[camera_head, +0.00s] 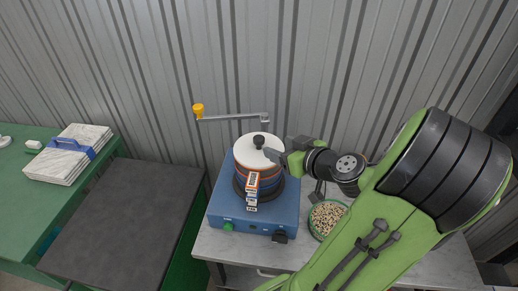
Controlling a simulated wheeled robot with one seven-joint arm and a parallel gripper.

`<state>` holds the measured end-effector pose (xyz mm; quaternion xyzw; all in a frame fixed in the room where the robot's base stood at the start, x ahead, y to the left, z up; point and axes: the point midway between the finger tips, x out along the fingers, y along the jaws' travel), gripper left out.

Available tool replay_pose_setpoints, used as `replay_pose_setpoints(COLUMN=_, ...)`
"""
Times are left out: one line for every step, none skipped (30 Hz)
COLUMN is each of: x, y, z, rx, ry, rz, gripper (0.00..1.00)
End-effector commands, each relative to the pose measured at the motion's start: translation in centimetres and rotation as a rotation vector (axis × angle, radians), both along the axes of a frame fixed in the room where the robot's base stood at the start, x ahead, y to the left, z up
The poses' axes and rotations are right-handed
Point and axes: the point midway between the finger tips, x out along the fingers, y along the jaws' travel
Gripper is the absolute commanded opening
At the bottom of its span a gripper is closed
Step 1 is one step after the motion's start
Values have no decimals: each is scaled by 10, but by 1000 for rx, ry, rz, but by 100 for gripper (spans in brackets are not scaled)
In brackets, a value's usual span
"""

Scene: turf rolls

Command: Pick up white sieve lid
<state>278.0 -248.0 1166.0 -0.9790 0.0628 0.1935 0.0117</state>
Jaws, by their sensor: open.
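The white sieve lid (247,150) is a round white disc with a black knob (259,142) on top. It sits on a stack of round sieves (243,178) on a blue shaker machine (220,208). My gripper (270,152) is open, just right of the knob and above the lid's right side. It hides part of the lid's right edge. I cannot tell whether a finger touches the knob.
A metal crank arm with a yellow knob (198,110) reaches over the stack. A bowl of mixed seeds (326,217) stands right of the machine on the grey table (225,245). A dark board (125,218) and a green table (25,218) are left. A corrugated wall is behind.

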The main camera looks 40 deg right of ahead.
Motion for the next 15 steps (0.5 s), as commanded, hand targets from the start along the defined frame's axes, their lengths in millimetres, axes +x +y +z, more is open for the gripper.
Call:
replay_pose_setpoints(x=13, y=0, z=-5, rx=2, ry=-3, rz=9, gripper=63)
replay_pose_setpoints(x=20, y=-1, z=-9, rx=2, ry=-2, rz=9, gripper=63)
replay_pose_setpoints(x=29, y=-2, z=-12, rx=2, ry=-2, rz=8, gripper=63)
replay_pose_setpoints(x=34, y=-3, z=-14, rx=2, ry=-2, rz=6, gripper=63)
replay_pose_setpoints(x=39, y=-3, z=-17, rx=2, ry=0, rz=7, gripper=63)
replay_pose_setpoints(x=45, y=-5, z=-19, rx=3, ry=0, rz=4, gripper=63)
replay_pose_setpoints(x=48, y=-5, z=-20, rx=2, ry=0, rz=3, gripper=63)
replay_pose_setpoints(x=51, y=-6, z=-21, rx=1, ry=0, rz=3, gripper=63)
replay_pose_setpoints(x=54, y=-6, z=-22, rx=1, ry=1, rz=2, gripper=63)
replay_pose_setpoints(x=58, y=-6, z=-23, rx=2, ry=0, rz=3, gripper=63)
replay_pose_setpoints(x=62, y=-7, z=-25, rx=3, ry=1, rz=3, gripper=63)
replay_pose_setpoints(x=70, y=-7, z=-26, rx=3, ry=-1, rz=5, gripper=63)
replay_pose_setpoints(x=76, y=-8, z=-28, rx=3, ry=-1, rz=5, gripper=63)
replay_pose_setpoints(x=82, y=-8, z=-30, rx=3, ry=-1, rz=6, gripper=63)
replay_pose_setpoints(x=88, y=-10, z=-33, rx=4, ry=-1, rz=4, gripper=63)
